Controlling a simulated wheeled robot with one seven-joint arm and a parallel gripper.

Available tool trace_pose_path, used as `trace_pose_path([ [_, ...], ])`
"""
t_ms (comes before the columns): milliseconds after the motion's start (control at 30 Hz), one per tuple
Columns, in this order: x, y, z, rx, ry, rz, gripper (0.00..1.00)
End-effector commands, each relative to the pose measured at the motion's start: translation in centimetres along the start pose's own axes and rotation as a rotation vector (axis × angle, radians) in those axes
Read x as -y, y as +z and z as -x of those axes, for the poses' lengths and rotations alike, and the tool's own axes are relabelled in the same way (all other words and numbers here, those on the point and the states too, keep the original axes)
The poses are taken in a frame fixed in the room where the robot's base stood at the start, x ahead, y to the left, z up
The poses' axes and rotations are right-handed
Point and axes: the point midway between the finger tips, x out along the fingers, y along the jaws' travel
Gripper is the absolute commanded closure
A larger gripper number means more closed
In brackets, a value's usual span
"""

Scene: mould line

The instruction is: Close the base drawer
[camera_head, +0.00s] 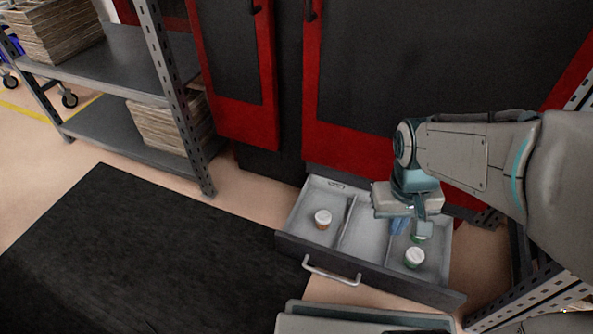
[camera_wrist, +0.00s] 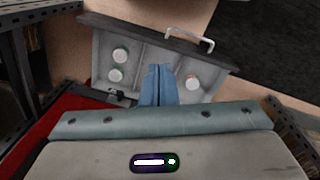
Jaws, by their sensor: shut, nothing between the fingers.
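The base drawer (camera_head: 347,238) stands pulled out at the foot of the red and dark cabinet. It has a dark front with a metal handle (camera_head: 331,270) and a light grey inside split by dividers. A jar with a white lid and orange body (camera_head: 323,219) is in its left compartment. Green jars with white lids, one of them (camera_head: 414,257), are in the right compartment. My gripper (camera_head: 399,224) is above the drawer, towards its right side. In the wrist view its blue fingers (camera_wrist: 158,85) are together and empty, over the drawer (camera_wrist: 150,50). The handle also shows there (camera_wrist: 190,37).
The cabinet doors (camera_head: 358,140) rise behind the drawer. A grey shelf rack (camera_head: 108,68) with stacked wooden pieces stands at the left. Another rack upright (camera_head: 525,300) is close on the right. A black mat (camera_head: 130,255) lies on open floor at the front left.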

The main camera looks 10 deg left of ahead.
Motion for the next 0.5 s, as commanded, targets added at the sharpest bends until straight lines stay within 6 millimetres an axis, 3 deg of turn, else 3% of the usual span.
trace_pose_path([
  [267,3.1,-4.3,-2.7,0.178,0.194,0.372,1.00],
  [500,7.3,-7.6,-6.2,0.287,0.396,0.700,1.00],
])
